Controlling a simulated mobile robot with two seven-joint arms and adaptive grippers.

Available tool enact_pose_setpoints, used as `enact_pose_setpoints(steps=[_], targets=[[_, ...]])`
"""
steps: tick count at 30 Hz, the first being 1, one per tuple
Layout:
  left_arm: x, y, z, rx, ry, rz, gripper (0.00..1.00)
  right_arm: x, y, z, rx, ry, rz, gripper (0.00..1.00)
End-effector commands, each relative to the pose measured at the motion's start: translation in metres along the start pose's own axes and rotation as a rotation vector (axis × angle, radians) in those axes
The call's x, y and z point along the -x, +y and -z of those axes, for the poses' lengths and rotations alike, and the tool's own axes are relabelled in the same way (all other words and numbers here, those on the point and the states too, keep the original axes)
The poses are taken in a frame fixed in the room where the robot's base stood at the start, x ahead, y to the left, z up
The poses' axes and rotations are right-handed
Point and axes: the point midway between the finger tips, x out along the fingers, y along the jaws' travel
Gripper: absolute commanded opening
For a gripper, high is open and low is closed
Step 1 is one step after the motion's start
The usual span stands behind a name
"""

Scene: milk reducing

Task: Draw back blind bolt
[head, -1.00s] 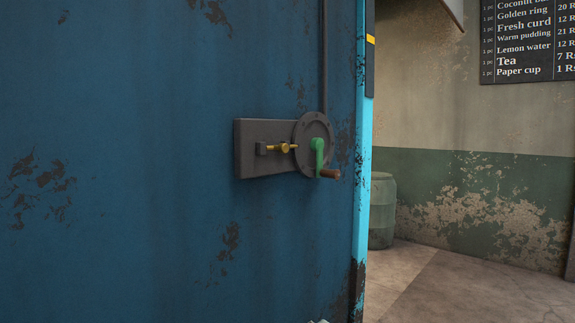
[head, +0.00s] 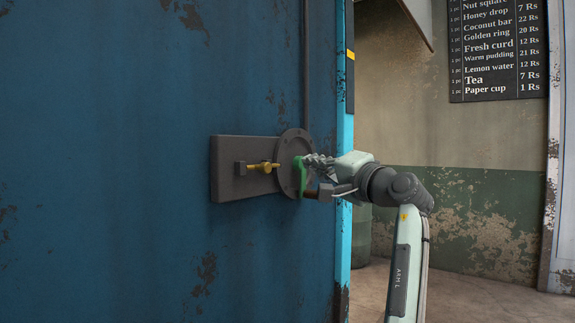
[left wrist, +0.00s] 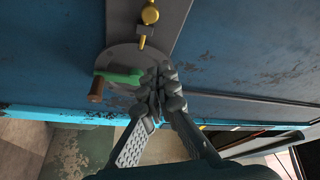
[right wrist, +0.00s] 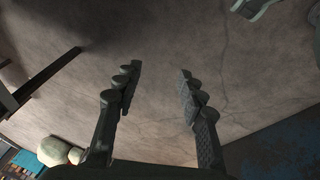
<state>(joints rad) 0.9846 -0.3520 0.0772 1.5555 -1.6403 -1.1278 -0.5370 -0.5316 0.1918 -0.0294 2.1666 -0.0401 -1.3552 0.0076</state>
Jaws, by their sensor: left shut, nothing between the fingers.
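The brass blind bolt (head: 263,167) lies across a dark grey plate (head: 228,185) on the blue door, its tip pointing towards the round disc (head: 288,150). It also shows at the top of the left wrist view (left wrist: 150,15). A green crank (head: 299,176) with a brown knob (left wrist: 96,90) sits on the disc. My left gripper (head: 312,162) is shut and empty in front of the disc, beside the crank and to the right of the bolt. In the left wrist view its fingertips (left wrist: 161,72) are together, close to the crank's hub; contact is unclear. My right gripper (right wrist: 158,73) is open and empty above the floor.
The blue door (head: 110,160) fills the left, with a light blue edge (head: 344,200). A vertical rod (head: 306,60) runs up from the disc. To the right are a price board (head: 495,50), a green-and-beige wall (head: 480,210) and a barrel (head: 357,235) partly behind my arm.

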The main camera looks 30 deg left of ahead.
Motion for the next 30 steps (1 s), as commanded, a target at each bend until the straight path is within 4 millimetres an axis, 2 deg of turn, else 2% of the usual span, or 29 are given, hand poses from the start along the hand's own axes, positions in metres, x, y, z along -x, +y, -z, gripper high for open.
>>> enact_pose_setpoints(steps=[5, 9, 17, 19, 24, 30], targets=[[-0.024, -0.002, 0.000, 0.000, -0.003, 0.001, 0.00, -0.002, -0.001, 0.001, 0.000, 0.006, 0.004, 0.40], [-0.053, -0.003, 0.000, 0.000, -0.003, 0.001, 0.00, -0.020, -0.010, -0.004, -0.008, -0.010, 0.024, 0.40], [-0.101, -0.002, -0.001, 0.001, -0.001, 0.000, 0.00, -0.038, -0.013, -0.008, -0.008, -0.016, 0.033, 0.40], [-0.093, 0.001, -0.014, 0.003, -0.001, -0.003, 0.00, -0.040, -0.014, -0.008, -0.008, -0.015, 0.034, 0.40], [-0.086, 0.001, -0.031, 0.002, 0.000, -0.002, 0.00, -0.043, -0.014, -0.009, -0.008, -0.017, 0.036, 0.40], [-0.084, 0.001, -0.038, 0.000, 0.000, -0.001, 0.00, -0.045, -0.015, -0.010, -0.008, -0.019, 0.037, 0.40]])
